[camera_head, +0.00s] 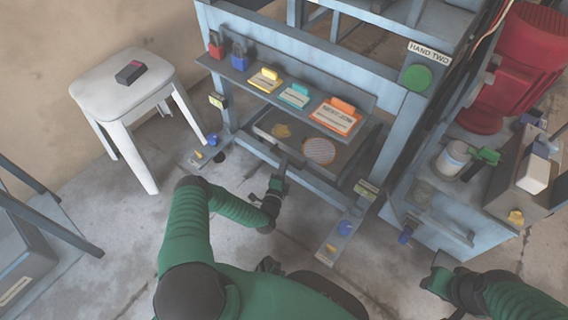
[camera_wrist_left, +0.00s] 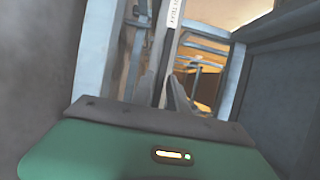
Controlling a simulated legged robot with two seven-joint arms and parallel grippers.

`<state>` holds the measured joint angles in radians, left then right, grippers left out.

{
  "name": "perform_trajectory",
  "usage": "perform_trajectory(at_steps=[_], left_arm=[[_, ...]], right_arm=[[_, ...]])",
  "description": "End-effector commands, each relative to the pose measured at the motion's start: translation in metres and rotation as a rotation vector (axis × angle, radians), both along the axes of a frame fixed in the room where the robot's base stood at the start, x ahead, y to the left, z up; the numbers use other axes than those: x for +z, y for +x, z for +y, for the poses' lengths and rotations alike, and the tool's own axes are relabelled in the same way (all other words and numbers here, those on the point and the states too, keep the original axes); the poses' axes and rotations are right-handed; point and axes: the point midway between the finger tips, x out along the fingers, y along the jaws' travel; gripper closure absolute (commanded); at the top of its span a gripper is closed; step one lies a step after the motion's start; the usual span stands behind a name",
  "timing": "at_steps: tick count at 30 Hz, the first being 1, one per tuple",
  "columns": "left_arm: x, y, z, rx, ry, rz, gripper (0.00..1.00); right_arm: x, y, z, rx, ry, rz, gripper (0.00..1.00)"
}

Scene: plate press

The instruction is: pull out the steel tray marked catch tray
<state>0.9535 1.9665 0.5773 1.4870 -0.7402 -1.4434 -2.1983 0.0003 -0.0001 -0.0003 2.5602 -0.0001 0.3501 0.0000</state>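The steel tray (camera_head: 345,163) sits low in the blue-grey press frame, under the shelf of coloured blocks. A yellow piece (camera_head: 282,131) and a round striped piece (camera_head: 319,151) lie in it. My left gripper (camera_head: 283,166) is at the tray's front edge, left of its middle. In the left wrist view its fingers (camera_wrist_left: 164,90) stand apart with a grey strip between and beyond them; contact with the tray cannot be told. A small white label (camera_wrist_left: 175,14) there is too blurred to read fully. My right gripper (camera_head: 440,282) is at the lower right, away from the tray; its fingers are unclear.
A white stool (camera_head: 95,84) with a dark block (camera_head: 130,72) stands left. A blue-grey cabinet (camera_head: 440,215) with a can (camera_head: 453,158) stands right. Low feet with blue knobs (camera_head: 345,228) flank the tray. Bare floor (camera_head: 300,212) lies before it.

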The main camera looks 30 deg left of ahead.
Motion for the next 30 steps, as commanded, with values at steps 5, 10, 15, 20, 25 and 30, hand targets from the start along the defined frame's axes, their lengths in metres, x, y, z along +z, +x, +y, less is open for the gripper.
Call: perform_trajectory(at_steps=[5, 10, 15, 20, 25, 30], left_arm=[[-0.0005, -0.0002, 0.0002, 0.0, 0.0, 0.001, 1.0], [-0.0013, -0.0003, 0.0003, 0.001, -0.001, 0.003, 1.0], [-0.0018, -0.0006, 0.0002, 0.001, 0.0, 0.004, 1.0], [-0.0024, -0.0008, 0.0001, 0.001, -0.001, 0.005, 1.0], [-0.0028, -0.0008, -0.0001, 0.0, -0.001, 0.006, 1.0], [-0.0031, -0.001, -0.0002, 0.0, -0.001, 0.007, 1.0]], right_arm=[[0.0, 0.0001, 0.0002, 0.0, 0.0, 0.0, 0.64], [-0.0001, 0.0001, 0.0002, 0.001, 0.0, 0.0, 0.64], [-0.0002, 0.0001, 0.0002, 0.001, 0.0, 0.0, 0.64], [-0.0002, 0.0001, 0.0002, 0.001, 0.0, 0.0, 0.64], [-0.0003, 0.0002, 0.0002, 0.001, 0.0, 0.0, 0.64], [-0.0003, 0.0001, 0.0002, 0.0, 0.0, 0.0, 0.64]])
